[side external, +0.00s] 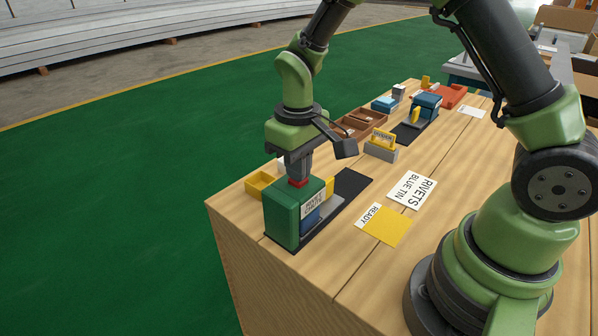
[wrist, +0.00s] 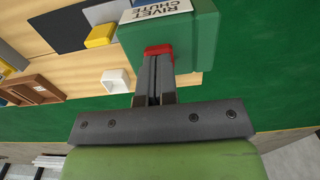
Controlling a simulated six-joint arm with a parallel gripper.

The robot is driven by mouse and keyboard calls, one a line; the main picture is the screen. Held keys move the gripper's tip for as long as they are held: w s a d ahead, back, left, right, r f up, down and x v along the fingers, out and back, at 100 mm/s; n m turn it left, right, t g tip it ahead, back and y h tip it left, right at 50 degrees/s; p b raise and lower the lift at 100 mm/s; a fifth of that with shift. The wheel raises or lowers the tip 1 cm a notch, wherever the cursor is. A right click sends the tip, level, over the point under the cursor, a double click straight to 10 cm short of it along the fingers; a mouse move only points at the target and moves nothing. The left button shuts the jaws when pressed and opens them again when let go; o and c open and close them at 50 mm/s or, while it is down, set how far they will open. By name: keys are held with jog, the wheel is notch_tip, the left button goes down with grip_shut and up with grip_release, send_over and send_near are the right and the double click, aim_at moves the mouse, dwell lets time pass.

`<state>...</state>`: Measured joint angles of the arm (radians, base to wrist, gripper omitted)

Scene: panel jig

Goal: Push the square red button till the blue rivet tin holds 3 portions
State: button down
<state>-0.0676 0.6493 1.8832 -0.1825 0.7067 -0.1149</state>
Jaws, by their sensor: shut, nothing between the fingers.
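The green rivet chute (side external: 283,219) stands at the table's near-left corner, and it also shows in the wrist view (wrist: 200,40). Its red button (side external: 299,182) is on top; in the wrist view the button (wrist: 158,49) shows just beyond my fingertips. My gripper (side external: 298,177) is shut and empty, pointing down with its tips at the button. They look to be touching; I cannot tell whether it is pressed in. A blue tin (side external: 310,219) shows partly under the chute's front. Its contents are hidden.
A yellow bin (side external: 262,184) stands behind the chute. Brown trays (side external: 360,124) and a blue dispenser (side external: 426,105) stand farther back.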

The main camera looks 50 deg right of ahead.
jog(key=shift+r, duration=2)
notch_tip(320, 180, up, 5)
jog(key=shift+f, duration=3.05)
jog(key=shift+f, duration=1.5)
jog(key=shift+r, duration=2.05)
jog(key=shift+r, duration=0.1)
